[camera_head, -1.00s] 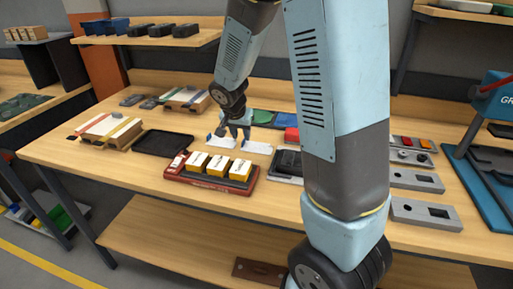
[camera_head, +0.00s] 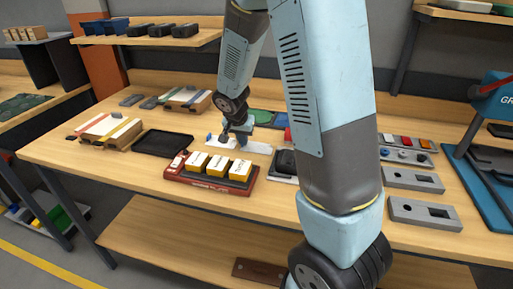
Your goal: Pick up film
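Thin white sheets, which may be the film, lie on the wooden bench behind the red tray; one white sheet (camera_head: 259,148) shows to the right of my gripper. Another white patch (camera_head: 216,141) shows to its left, with a small blue bit at its edge. My gripper (camera_head: 234,140) points down over these sheets, very low, at or just above them. The fingers are small and partly overlap in this view. I cannot tell whether they hold anything.
A red tray (camera_head: 190,179) with 3 yellow-and-white boxes stands just in front of my gripper. A black tray (camera_head: 163,144) lies to the left. A dark object (camera_head: 284,163) and grey slotted blocks (camera_head: 424,212) are to the right. Green and red pieces lie behind.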

